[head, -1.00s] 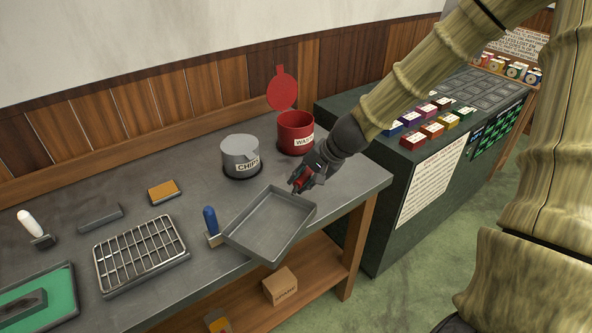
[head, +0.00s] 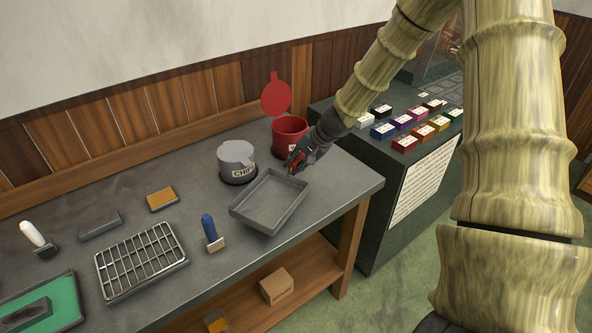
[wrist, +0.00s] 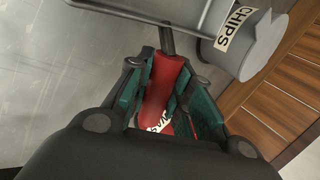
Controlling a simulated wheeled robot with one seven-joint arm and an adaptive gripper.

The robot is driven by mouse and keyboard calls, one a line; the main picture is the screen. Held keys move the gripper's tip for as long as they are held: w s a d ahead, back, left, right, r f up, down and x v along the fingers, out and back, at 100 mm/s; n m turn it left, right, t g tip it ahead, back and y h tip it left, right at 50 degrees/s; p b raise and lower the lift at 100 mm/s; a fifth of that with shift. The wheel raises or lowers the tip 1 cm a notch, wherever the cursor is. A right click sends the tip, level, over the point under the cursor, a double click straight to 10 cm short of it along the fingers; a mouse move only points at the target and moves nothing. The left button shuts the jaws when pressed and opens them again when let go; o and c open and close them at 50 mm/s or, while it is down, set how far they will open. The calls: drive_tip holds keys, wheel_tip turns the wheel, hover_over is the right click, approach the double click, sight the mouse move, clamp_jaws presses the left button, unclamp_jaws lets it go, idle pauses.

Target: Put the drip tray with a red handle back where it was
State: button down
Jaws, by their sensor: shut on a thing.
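The drip tray (head: 270,203) is a grey, shallow rectangular pan. In the head view it is over the right part of the workbench, in front of the chips can; I cannot tell whether it touches the bench top. My gripper (head: 297,158) is at its far right corner, shut on the tray's red handle. In the wrist view the red handle (wrist: 161,90) lies between the green-padded fingers of my gripper (wrist: 165,95), and a grey rod runs from it to the tray's edge at the top.
The grey CHIPS can (head: 237,160) and red bin (head: 289,138) with a raised lid stand behind the tray. A blue-handled tool (head: 209,228) and a wire rack (head: 141,262) are to its left. The bench's right edge is close; a green counter (head: 385,200) with coloured boxes stands beyond.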

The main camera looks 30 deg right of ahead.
drive_tip(key=shift+f, duration=1.85)
drive_tip(key=c, duration=1.3)
unclamp_jaws()
drive_tip(key=shift+r, duration=0.2)
drive_tip(key=shift+s+d+r, duration=0.1)
drive_tip(key=shift+d+r, duration=0.05)
drive_tip(key=shift+r, duration=0.1)
drive_tip(key=v, duration=1.1)
drive_tip(key=shift+s+r, duration=0.1)
